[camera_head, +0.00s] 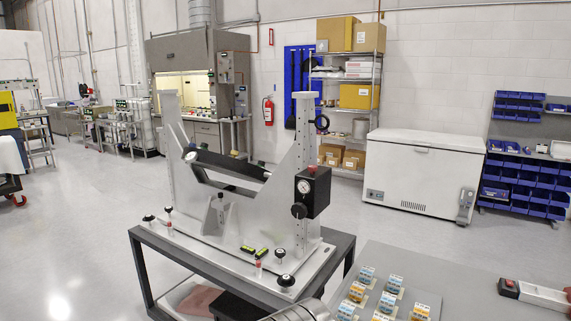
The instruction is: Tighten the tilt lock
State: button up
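A grey metal mirror fixture (222,241) with two uprights stands on a dark-framed cart. A long dark-framed piece (226,165), likely the mirror, spans between the uprights and slopes down to the right. A black box (313,192) with a round dial and a red top part sits on the right upright. A black round knob (299,211) sits at its lower left. I cannot tell for sure which knob is the tilt lock. Smaller black knobs, such as the one at the base's front right (285,281), stand on the base plate. My gripper is not in view.
A grey table (455,275) at front right holds several small terminal-like blocks and a red-and-white handheld tool (535,294). A white chest freezer (422,172) and shelves stand behind. Floor at left is clear.

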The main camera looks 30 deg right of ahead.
aim_at(312, 169)
jog(key=u, duration=0.15)
jog(key=i, duration=0.95)
jog(key=z, duration=0.05)
